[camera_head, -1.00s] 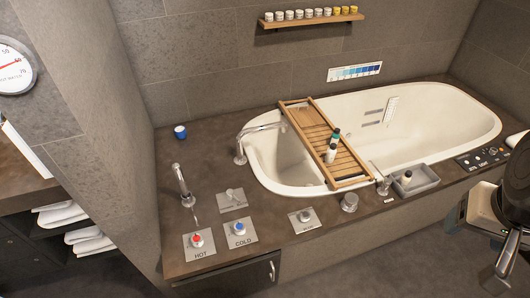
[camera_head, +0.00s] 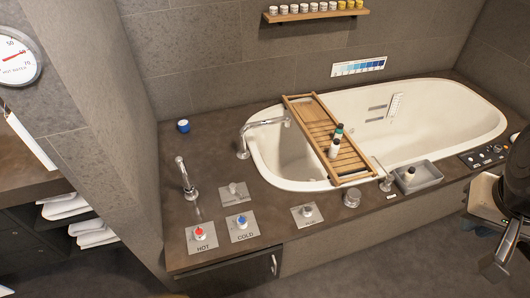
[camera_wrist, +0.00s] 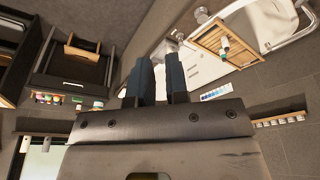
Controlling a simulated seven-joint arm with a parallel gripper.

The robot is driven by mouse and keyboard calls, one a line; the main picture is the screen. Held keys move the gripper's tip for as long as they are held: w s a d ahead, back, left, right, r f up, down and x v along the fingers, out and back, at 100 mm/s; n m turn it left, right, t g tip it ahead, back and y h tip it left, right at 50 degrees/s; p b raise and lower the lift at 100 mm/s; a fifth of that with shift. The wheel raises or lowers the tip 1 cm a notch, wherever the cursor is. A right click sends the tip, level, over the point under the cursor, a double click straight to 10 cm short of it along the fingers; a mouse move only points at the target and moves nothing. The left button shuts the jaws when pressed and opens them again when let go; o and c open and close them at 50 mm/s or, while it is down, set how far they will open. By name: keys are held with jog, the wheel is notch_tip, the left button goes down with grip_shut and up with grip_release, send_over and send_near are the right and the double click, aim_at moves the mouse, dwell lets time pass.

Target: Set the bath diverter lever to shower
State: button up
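Two metal plates on the dark bath deck carry small metal levers or knobs. One plate (camera_head: 235,194) lies behind the cold tap, and the other (camera_head: 306,216) lies right of it with a label too small to read. A round metal knob (camera_head: 351,198) and an upright slim metal fitting (camera_head: 385,181) stand farther right. I cannot tell which is the diverter lever or how it is set. My gripper (camera_wrist: 158,82) shows two dark fingers apart in the wrist view, with nothing between them. It is away from the deck controls.
The red hot tap (camera_head: 200,234) and blue cold tap (camera_head: 241,222) sit at the deck's front left. A wooden caddy (camera_head: 313,121) with bottles spans the white tub (camera_head: 430,110). A grey tray (camera_head: 428,173) holds a bottle.

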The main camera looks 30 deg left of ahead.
jog(key=shift+w+a, duration=0.25)
jog(key=shift+w, duration=0.15)
grip_shut()
jog(key=w+a+f+m+g+y, duration=0.1)
jog(key=w+a+f, duration=0.4)
jog(key=w+a, duration=0.65)
jog(key=w+a+f+m+g+y, duration=0.15)
jog(key=w+a+f, duration=0.35)
jog(key=w+a, duration=0.65)
jog(key=w+a+f+m+g+h, duration=0.1)
jog(key=a+f+g, duration=0.1)
jog(key=a+f, duration=2.7)
jog(key=shift+w+a+f+g, duration=0.3)
jog(key=shift+a+g, duration=0.05)
jog(key=shift+a, duration=1.05)
jog(key=shift+f+h, duration=0.1)
jog(key=shift+h, duration=0.15)
